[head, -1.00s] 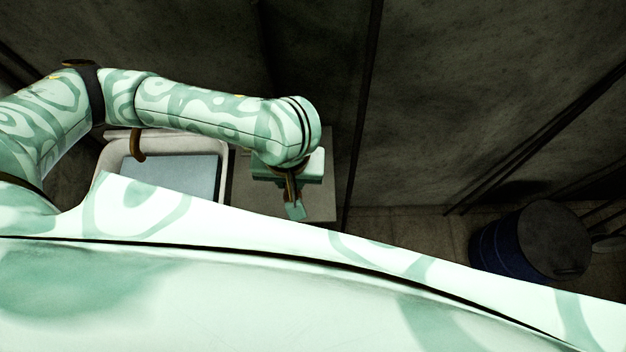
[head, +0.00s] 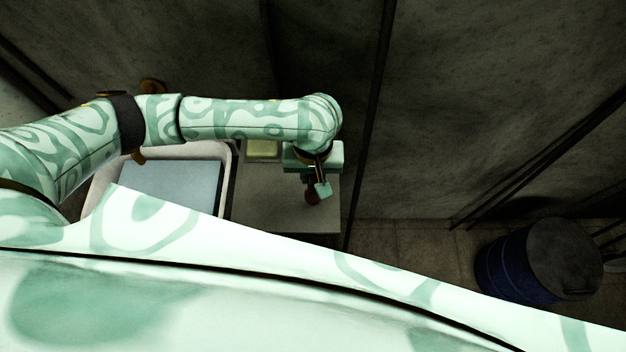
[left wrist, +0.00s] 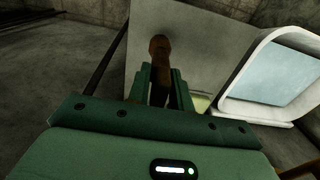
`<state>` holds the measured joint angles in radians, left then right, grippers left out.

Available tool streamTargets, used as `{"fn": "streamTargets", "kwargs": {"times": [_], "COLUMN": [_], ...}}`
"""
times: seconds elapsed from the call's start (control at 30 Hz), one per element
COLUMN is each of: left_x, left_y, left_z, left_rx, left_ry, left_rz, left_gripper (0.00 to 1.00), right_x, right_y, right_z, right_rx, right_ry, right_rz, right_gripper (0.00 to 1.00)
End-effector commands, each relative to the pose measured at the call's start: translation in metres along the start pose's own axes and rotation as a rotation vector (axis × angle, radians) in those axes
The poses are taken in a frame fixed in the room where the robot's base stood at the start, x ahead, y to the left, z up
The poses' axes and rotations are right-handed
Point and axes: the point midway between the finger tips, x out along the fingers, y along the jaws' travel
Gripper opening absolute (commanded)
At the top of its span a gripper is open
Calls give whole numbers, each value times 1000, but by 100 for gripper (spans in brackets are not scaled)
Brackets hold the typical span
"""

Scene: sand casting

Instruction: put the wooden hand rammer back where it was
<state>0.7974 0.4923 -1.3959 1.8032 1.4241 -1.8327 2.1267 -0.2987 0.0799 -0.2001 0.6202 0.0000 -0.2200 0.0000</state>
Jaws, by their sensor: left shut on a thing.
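The wooden hand rammer (head: 313,196) shows as a small brown rounded end just below the fingers of my left gripper (head: 321,186). In the left wrist view the brown rammer (left wrist: 159,48) stands out beyond the fingertips of my left gripper (left wrist: 160,80), which is shut on it. The gripper is over the right part of a grey tabletop (head: 275,212). Whether the rammer touches the tabletop I cannot tell. Most of the rammer is hidden by the gripper. My right gripper is not in view.
Left of the tabletop is a white-rimmed tray (head: 229,152) with a pale blue surface. A small yellowish item (head: 262,151) lies at the tabletop's back edge. A dark blue drum (head: 515,268) stands on the floor at the right. The tabletop's front left is bare.

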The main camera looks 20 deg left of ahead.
Motion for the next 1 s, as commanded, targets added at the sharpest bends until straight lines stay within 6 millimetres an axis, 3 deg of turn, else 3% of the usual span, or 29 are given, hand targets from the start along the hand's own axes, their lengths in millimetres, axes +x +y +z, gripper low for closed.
{"fn": "streamTargets", "kwargs": {"times": [0.23, 0.57, 0.6, 0.67, 1.0], "left_x": [38, 38, 39, 39, 38], "left_y": [0, 0, 0, 0, 0], "left_z": [-6, -7, -7, -7, -7], "left_rx": [-1, 0, -1, -1, 1], "left_ry": [0, 2, 1, 2, 3], "left_rz": [0, 0, 0, 0, 0], "left_gripper": [0, 0, 24, 41, 43], "right_x": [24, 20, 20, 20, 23], "right_y": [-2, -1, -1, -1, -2], "right_z": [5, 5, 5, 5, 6], "right_rx": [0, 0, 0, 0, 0], "right_ry": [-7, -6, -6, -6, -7], "right_rz": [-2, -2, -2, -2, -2], "right_gripper": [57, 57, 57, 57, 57]}}
